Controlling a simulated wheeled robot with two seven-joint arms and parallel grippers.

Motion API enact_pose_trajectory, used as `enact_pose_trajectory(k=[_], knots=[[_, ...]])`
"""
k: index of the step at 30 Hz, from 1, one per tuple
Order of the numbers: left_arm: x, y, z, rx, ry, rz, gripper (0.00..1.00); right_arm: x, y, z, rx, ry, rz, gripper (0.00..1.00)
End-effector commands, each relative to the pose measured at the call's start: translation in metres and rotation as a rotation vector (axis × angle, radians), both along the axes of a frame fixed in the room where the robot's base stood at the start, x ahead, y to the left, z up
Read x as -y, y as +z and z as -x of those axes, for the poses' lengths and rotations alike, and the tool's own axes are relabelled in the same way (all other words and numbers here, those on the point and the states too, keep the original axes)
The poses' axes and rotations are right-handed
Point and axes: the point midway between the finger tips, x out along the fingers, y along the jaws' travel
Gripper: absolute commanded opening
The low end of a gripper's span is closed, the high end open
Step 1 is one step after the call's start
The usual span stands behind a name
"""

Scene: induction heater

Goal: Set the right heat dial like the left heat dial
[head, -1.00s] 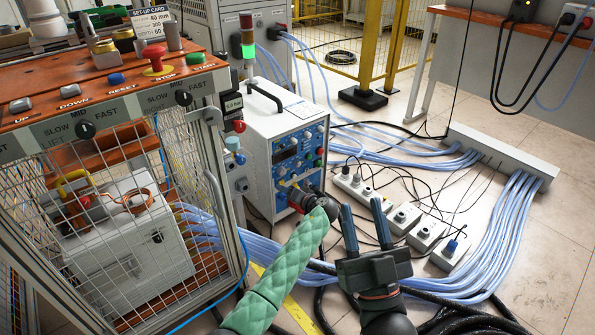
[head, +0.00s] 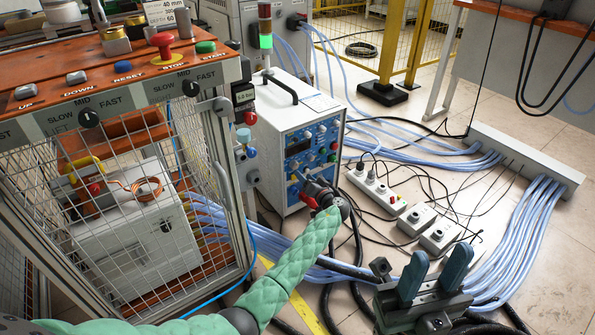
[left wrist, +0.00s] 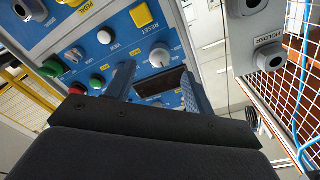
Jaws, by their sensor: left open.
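The white heater box (head: 280,192) has a blue panel (head: 301,159) with several dials and buttons. In the left wrist view a large pale dial (left wrist: 160,56) sits close beyond my left fingertips, and a smaller white round control (left wrist: 104,37) is to its left. I cannot tell which controls are the two heat dials or read their settings. My left gripper (head: 313,187) is at the lower panel; in the left wrist view its fingers (left wrist: 158,80) stand apart with nothing seen held. My right gripper (head: 437,277) is open and empty, low in front, away from the panel.
A wire cage (head: 130,200) with an orange top stands left of the heater. Power strips (head: 405,215) and cables lie on the floor at right. In the left wrist view a grey holder (left wrist: 263,45) is right of the panel.

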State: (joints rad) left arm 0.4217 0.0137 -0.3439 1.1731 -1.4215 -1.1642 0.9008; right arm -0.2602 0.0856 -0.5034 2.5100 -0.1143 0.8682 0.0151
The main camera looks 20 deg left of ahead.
Motion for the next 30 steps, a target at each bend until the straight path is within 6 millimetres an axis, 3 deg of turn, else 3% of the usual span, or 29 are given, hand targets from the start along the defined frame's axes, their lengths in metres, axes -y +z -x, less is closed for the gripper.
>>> enact_pose_trajectory(k=[10, 21, 28, 30], knots=[[-0.037, -0.001, -0.032, 0.000, 0.001, -0.001, 0.53, -0.002, -0.018, -0.001, -0.017, -0.009, 0.022, 0.36], [-0.045, 0.000, -0.039, -0.001, -0.001, 0.000, 0.53, -0.002, -0.021, -0.001, -0.026, -0.011, 0.028, 0.36], [-0.045, 0.000, -0.039, -0.001, -0.001, 0.000, 0.10, -0.002, -0.021, -0.002, -0.026, -0.011, 0.028, 0.36], [-0.045, 0.000, -0.039, -0.001, -0.001, 0.000, 0.08, -0.002, -0.021, -0.001, -0.025, -0.011, 0.027, 0.36]])
